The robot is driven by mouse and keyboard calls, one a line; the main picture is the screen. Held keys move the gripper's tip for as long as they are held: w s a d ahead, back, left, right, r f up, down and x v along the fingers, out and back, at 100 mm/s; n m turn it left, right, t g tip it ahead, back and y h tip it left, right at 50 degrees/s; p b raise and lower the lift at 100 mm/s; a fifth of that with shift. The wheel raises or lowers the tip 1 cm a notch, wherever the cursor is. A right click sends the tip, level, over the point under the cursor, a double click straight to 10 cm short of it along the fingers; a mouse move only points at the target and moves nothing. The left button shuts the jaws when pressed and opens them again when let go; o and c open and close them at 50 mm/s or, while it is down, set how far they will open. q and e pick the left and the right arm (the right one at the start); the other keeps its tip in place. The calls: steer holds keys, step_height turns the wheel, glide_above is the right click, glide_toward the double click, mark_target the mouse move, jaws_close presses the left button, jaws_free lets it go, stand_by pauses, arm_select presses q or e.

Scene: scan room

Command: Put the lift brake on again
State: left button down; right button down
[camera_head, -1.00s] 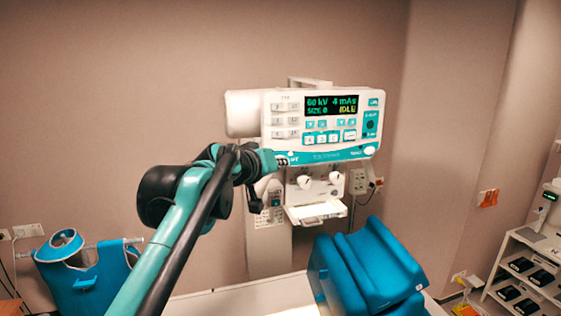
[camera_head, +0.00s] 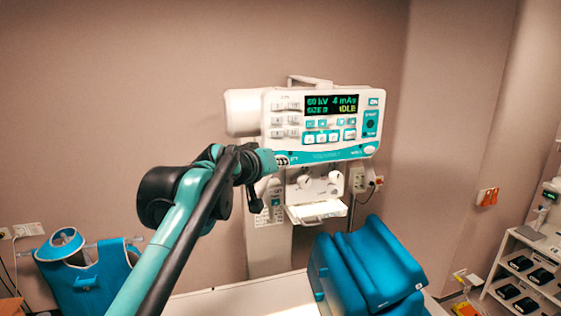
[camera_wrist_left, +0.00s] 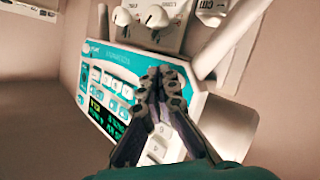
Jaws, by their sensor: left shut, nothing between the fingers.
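The X-ray unit's white and teal control panel (camera_head: 318,123) is at the centre of the head view, its screen reading 60 kV, 4 mAs, IDLE. The panel also shows tilted in the left wrist view (camera_wrist_left: 112,62). I cannot tell which control is the lift brake. My left gripper (camera_head: 283,160) is at the panel's lower left corner in the head view. In the left wrist view its fingers (camera_wrist_left: 162,76) are together and empty in front of the panel; whether they touch it is unclear. My right gripper is out of view.
Below the panel are two white knobs (camera_head: 334,177) and a white tray (camera_head: 318,211). A pale table (camera_head: 225,301) carries blue padded blocks (camera_head: 365,265). A blue apron (camera_head: 88,283) hangs at left, and a shelf cart (camera_head: 519,279) stands at right.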

arm_select(q)
steer(key=shift+s+d, duration=0.1)
steer(key=shift+s, duration=0.1)
steer(key=shift+s+d, duration=0.3)
steer(key=shift+s, duration=0.65)
steer(key=shift+s+d, duration=0.3)
steer(key=shift+s, duration=0.65)
steer(key=shift+s+d, duration=0.3)
steer(key=shift+s, duration=0.65)
steer(key=s+a+f+g+y+b, duration=0.2)
steer(key=s+a+f+b, duration=0.4)
steer(key=f, duration=1.8)
steer(key=s+a+f+g+y+b, duration=0.2)
steer(key=s+a+f+b, duration=0.4)
steer(key=f+b, duration=1.1)
steer(key=s+a+f+g+y+b, duration=0.2)
steer(key=s+a+f+b, duration=0.4)
steer(key=f, duration=2.6)
steer(key=s+b, duration=0.5)
steer(key=s, duration=0.1)
steer(key=shift+s+f+b, duration=0.35)
steer(key=shift+s+b, duration=0.05)
